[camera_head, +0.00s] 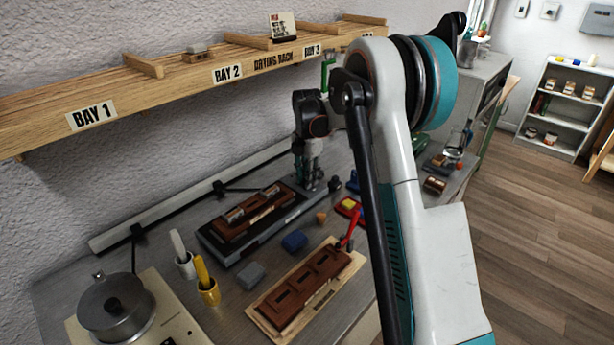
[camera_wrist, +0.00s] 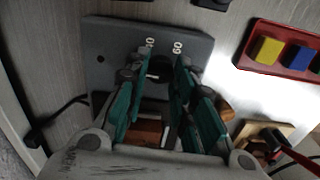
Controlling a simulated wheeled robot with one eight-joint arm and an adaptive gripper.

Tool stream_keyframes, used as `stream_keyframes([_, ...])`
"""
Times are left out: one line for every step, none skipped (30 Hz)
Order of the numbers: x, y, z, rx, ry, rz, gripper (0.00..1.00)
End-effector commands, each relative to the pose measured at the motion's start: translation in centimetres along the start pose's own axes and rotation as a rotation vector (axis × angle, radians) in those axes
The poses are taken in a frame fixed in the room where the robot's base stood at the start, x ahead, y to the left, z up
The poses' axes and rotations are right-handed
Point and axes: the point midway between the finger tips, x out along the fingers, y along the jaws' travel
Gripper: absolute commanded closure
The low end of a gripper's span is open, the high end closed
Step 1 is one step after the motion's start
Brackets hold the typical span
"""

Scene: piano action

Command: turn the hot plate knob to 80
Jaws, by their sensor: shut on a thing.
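The hot plate's grey panel (camera_wrist: 100,55) shows in the wrist view, with the numbers 40 and 60 printed near its edge. A dark round knob (camera_wrist: 160,68) sits just below these numbers. My gripper (camera_wrist: 159,72) has its two teal-padded fingers on either side of the knob, shut on it. The knob's pointer cannot be made out. In the head view, the dark hot plate (camera_head: 212,243) lies on the bench with a brown wooden piece (camera_head: 250,213) on it. My gripper (camera_head: 308,180) reaches down at its far right end, where the knob is hidden.
A red tray (camera_wrist: 255,32) with coloured blocks lies right of the panel in the wrist view. In the head view, a wooden board (camera_head: 262,312), a blue block (camera_head: 294,241), a grey block (camera_head: 250,275) and a pot (camera_head: 115,305) stand nearby. A shelf (camera_head: 190,80) runs above.

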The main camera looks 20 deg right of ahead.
Motion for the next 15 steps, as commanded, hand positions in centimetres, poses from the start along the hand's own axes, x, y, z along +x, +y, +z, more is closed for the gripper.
stream_keyframes([-0.11,0.02,0.01,0.025,0.0,0.001,1.0])
stream_keyframes([-0.12,0.03,0.01,0.044,0.0,0.001,1.0])
stream_keyframes([-0.13,0.03,0.01,0.072,0.0,0.001,1.0])
stream_keyframes([-0.15,0.03,0.01,0.094,0.0,0.001,1.0])
stream_keyframes([-0.15,0.04,0.01,0.117,0.0,0.001,1.0])
stream_keyframes([-0.16,0.04,0.02,0.151,0.0,0.001,1.0])
stream_keyframes([-0.17,0.04,0.02,0.177,0.0,0.001,1.0])
stream_keyframes([-0.17,0.05,0.02,0.205,0.0,0.001,1.0])
stream_keyframes([-0.17,0.05,0.02,0.242,0.0,0.001,1.0])
stream_keyframes([-0.16,0.05,0.02,0.271,0.0,0.001,1.0])
stream_keyframes([-0.16,0.05,0.02,0.3,0.0,0.001,1.0])
stream_keyframes([-0.15,0.04,0.02,0.337,0.0,0.001,1.0])
stream_keyframes([-0.15,0.04,0.02,0.366,0.0,0.001,1.0])
stream_keyframes([-0.14,0.04,0.02,0.395,0.0,0.001,1.0])
stream_keyframes([-0.14,0.04,0.02,0.433,0.0,0.001,1.0])
